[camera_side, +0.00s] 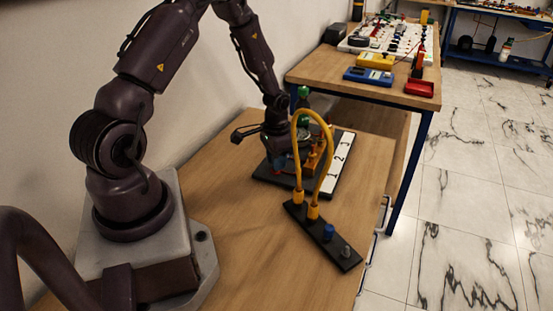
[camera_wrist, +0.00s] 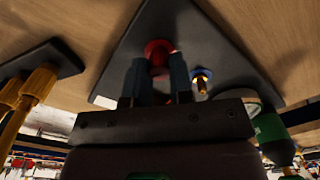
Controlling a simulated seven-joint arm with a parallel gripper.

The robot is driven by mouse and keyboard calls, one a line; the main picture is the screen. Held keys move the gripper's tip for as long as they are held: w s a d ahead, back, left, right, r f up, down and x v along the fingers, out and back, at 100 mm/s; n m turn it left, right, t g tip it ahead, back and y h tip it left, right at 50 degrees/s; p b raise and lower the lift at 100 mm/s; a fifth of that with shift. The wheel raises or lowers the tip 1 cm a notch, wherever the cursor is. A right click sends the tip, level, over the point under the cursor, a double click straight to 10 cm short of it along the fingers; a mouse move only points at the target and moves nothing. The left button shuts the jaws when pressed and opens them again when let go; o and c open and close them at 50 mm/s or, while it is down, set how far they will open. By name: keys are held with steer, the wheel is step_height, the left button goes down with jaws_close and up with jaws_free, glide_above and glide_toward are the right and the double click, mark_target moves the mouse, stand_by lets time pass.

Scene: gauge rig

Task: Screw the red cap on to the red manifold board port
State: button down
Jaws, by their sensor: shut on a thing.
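My gripper (camera_wrist: 160,72) is shut on the red cap (camera_wrist: 158,62), with one blue finger on each side of it in the wrist view. A round red part (camera_wrist: 157,46) shows just beyond the fingertips, over the dark board plate (camera_wrist: 190,25). I cannot tell where the cap ends and the red port begins, or whether they are threaded together. In the side view my gripper points down over the manifold board (camera_side: 258,176), and the arm and fittings hide the cap and port.
A blue-and-brass fitting (camera_wrist: 201,80) stands close beside the fingers. A green-topped part (camera_wrist: 270,130) is at right. A yellow hose (camera_side: 318,112) arches beside the board, plugged into a dark rack (camera_side: 336,248) with blue (camera_side: 328,231) and grey caps. A white numbered strip (camera_side: 341,162) edges the board.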

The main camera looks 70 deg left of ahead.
steer(key=c, duration=1.2)
jaws_free()
steer(key=shift+s+a, duration=0.1)
steer(key=shift+s, duration=0.15)
steer(key=shift+o, duration=0.2)
steer(key=shift+w, duration=0.1)
steer(key=o, duration=0.6)
steer(key=shift+w, duration=0.1)
steer(key=shift+c, duration=0.2)
step_height(320, 180, up, 13)
